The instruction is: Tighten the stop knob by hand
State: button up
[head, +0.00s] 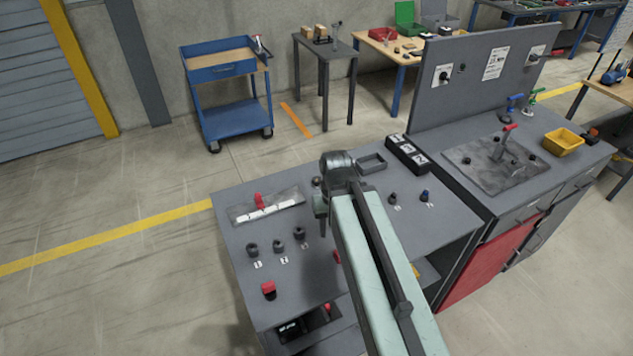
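My arm reaches in from the bottom right over the grey bench. My gripper (321,222) points down at the arm's far end, over the middle of the bench top; its fingers are small and I cannot tell whether they are open or shut. I cannot tell which knob is the stop knob. Dark knobs stand in a row at the left: one (252,249), another (279,247) and a third (299,234), with white labels in front. A black knob (393,199) and a blue-topped knob (424,196) stand right of my arm. My arm hides part of the bench.
A red push button (268,288) is near the front left. A plate with a red lever (259,201) lies at the back left. A black numbered box (407,155) stands at the back right. The adjoining bench carries a tall panel (470,80) and a yellow bin (564,142).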

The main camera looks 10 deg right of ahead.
aim_at(316, 181)
jog(key=u, duration=0.35)
jog(key=k, duration=1.4)
jog(key=z, duration=0.3)
jog(key=i, duration=1.65)
jog(key=u, duration=0.05)
